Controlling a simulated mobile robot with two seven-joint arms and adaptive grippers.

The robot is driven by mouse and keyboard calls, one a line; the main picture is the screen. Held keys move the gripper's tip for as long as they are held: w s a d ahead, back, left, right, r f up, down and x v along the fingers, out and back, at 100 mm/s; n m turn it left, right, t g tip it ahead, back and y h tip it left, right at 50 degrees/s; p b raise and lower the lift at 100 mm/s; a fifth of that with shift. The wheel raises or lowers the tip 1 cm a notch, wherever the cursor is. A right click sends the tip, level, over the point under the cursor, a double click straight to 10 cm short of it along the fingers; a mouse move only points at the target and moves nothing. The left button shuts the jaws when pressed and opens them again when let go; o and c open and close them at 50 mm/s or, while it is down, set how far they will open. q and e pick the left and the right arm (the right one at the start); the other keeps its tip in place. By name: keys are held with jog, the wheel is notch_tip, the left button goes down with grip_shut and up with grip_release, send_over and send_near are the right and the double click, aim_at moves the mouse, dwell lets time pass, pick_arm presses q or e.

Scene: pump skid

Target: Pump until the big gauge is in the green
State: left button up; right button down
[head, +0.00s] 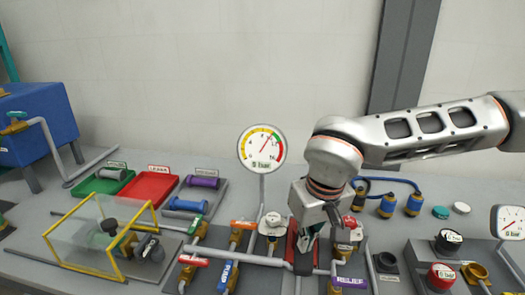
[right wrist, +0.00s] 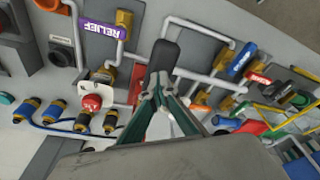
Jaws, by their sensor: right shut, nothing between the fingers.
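The big gauge (head: 262,148) stands upright on a post behind the pipework. Its face has coloured bands; a thin red needle seems to point up and right, but its exact reading is too small to tell. My right gripper (head: 308,240) points down over a red pump body (head: 292,248) with a black-ended lever, and partly hides it. In the right wrist view my fingers (right wrist: 164,84) are shut and empty, close to the black lever grip (right wrist: 163,58). I cannot tell whether they touch it. My left gripper is out of view.
Coloured valve handles crowd around the pump, including a purple RELIEF handle (head: 348,282) to its right and a blue handle (head: 227,277) to its left. A yellow-framed clear guard (head: 85,228), trays and a smaller gauge (head: 510,222) stand farther out.

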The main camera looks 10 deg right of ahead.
jog(key=p+v, duration=0.2)
jog(key=v, duration=0.1)
jog(key=w+p+v, duration=0.1)
jog(key=p+v, duration=0.1)
jog(key=v, duration=0.1)
jog(key=shift+w+a+p, duration=0.1)
jog(key=shift+p, duration=0.25)
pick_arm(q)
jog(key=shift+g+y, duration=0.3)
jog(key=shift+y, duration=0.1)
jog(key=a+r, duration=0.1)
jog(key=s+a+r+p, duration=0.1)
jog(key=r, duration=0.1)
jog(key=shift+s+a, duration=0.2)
pick_arm(e)
jog(key=v, duration=0.3)
jog(key=shift+w+a+r, duration=0.15)
jog(key=shift+w+r, duration=0.15)
jog(key=shift+w, duration=0.05)
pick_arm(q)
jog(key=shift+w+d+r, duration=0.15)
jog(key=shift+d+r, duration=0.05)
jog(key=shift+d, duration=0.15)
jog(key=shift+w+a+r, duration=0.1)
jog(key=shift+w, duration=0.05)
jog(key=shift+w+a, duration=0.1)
pick_arm(e)
jog(key=shift+f, duration=0.15)
